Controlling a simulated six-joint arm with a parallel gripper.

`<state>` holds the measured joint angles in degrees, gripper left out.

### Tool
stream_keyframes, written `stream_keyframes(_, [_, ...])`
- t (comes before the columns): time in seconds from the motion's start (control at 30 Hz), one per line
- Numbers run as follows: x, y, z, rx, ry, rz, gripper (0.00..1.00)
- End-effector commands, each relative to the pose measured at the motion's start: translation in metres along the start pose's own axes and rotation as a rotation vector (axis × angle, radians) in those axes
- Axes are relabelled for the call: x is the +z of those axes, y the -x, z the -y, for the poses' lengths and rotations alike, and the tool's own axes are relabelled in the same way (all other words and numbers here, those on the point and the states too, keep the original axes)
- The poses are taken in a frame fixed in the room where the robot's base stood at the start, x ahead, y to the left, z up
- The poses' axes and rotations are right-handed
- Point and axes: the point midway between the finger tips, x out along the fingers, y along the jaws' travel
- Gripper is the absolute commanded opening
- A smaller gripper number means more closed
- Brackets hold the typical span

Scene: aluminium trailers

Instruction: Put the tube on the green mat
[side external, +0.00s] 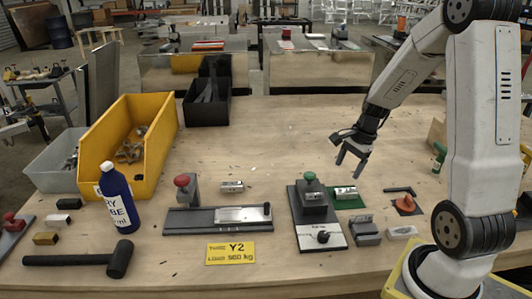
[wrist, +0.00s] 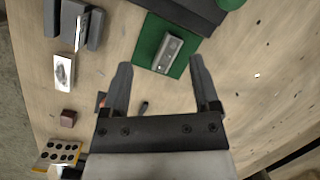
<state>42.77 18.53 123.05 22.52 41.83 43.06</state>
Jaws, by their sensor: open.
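A short silver piece that looks like the tube (side external: 345,193) lies flat on the green mat (side external: 358,204), just right of the green-knobbed fixture. In the wrist view, the tube (wrist: 168,53) lies on the green mat (wrist: 146,36), ahead of and between my fingertips. My gripper (side external: 350,168) hangs above the mat with its fingers pointing down. In the wrist view, my gripper (wrist: 161,64) has its fingers spread wide with nothing between them. A similar silver piece (side external: 231,186) lies left of the fixture.
The green-knobbed fixture (side external: 307,228) stands directly left of the mat. A grey block (side external: 365,233) and a white piece (side external: 402,232) lie in front. A red-knobbed fixture (side external: 190,218), blue bottle (side external: 118,200) and yellow bin (side external: 150,160) are farther left. The table behind the mat is clear.

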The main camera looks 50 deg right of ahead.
Motion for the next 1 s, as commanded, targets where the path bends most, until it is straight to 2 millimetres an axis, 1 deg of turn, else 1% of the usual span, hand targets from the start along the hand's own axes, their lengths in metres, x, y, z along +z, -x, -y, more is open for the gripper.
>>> stream_keyframes(0.03, [0.018,-0.004,0.000,0.012,0.117,-0.020,0.78])
stream_keyframes(0.2, [0.067,-0.013,-0.006,0.045,0.506,-0.082,0.78])
stream_keyframes(0.37, [0.109,-0.021,-0.017,0.067,0.875,-0.133,0.78])
stream_keyframes(0.5, [0.143,-0.027,-0.030,0.080,1.201,-0.170,0.78])
stream_keyframes(0.6, [0.165,-0.030,-0.041,0.083,1.419,-0.194,0.78])
stream_keyframes(0.7, [0.181,-0.033,-0.050,0.083,1.597,-0.211,0.78])
stream_keyframes(0.8, [0.192,-0.035,-0.058,0.082,1.724,-0.223,0.78])
stream_keyframes(0.9, [0.198,-0.036,-0.062,0.082,1.795,-0.230,0.78])
stream_keyframes(1.0, [0.199,-0.036,-0.063,0.081,1.821,-0.233,0.78])
